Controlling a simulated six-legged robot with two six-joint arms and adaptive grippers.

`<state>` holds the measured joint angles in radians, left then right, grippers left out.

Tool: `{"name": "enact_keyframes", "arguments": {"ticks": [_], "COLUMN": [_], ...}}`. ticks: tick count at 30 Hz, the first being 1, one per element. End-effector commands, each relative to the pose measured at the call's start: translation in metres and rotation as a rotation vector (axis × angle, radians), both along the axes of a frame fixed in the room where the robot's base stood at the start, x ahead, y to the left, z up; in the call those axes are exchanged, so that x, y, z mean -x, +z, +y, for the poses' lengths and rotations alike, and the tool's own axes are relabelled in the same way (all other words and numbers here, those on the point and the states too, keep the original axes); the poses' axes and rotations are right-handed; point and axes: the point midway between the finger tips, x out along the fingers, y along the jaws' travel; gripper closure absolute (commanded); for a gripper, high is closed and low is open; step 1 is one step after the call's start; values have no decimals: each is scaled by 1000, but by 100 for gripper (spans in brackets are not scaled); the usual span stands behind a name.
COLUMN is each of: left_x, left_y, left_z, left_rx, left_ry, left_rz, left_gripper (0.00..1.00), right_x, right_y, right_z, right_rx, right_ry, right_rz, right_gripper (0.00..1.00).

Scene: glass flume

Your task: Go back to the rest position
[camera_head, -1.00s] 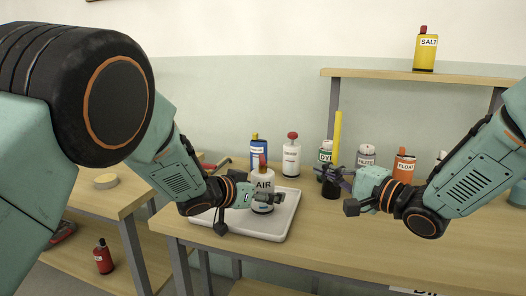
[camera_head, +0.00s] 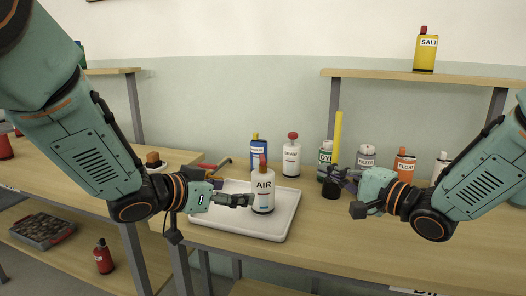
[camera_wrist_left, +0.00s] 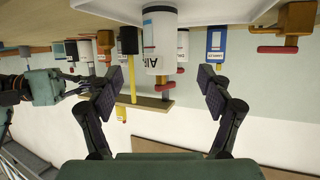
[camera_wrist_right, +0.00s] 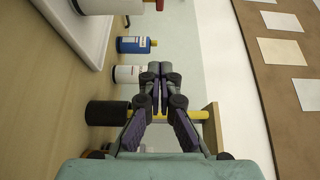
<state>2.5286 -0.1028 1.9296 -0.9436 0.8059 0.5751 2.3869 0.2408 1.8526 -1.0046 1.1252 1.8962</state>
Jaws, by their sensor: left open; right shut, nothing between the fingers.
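My left gripper (camera_head: 236,200) is open and empty. Its fingertips are just left of the white AIR bottle (camera_head: 263,192) with a red cap, which stands upright on the white tray (camera_head: 283,228). In the left wrist view the AIR bottle (camera_wrist_left: 158,48) appears upside down, beyond and between the spread fingers (camera_wrist_left: 160,82). My right gripper (camera_head: 340,180) is shut and empty above the right part of the bench, in front of the bottles at the back. In the right wrist view its fingers (camera_wrist_right: 158,75) are together with nothing held.
A blue bottle (camera_head: 255,150) and a white bottle with red cap (camera_head: 291,158) stand behind the tray. DYE (camera_head: 325,157), FILTER (camera_head: 365,157) and FLOAT (camera_head: 404,166) containers stand along the back. A yellow SALT bottle (camera_head: 425,52) is on the shelf (camera_head: 390,74). A lower side bench lies left.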

Motion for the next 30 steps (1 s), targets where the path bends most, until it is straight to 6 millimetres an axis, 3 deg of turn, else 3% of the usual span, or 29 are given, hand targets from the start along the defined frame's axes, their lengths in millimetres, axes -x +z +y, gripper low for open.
{"name": "enact_keyframes", "arguments": {"ticks": [25, 30], "left_x": [-86, -84], "left_y": [-48, -45], "left_z": [-74, -71], "left_rx": [0, 0], "left_ry": [-1, 1], "left_rz": [0, 0], "left_gripper": [21, 21], "right_x": [0, -18], "right_y": [0, -1], "right_z": [0, 23], "right_rx": [0, 5], "right_ry": [0, 4], "right_rz": [0, -2], "right_gripper": [100, 100]}}
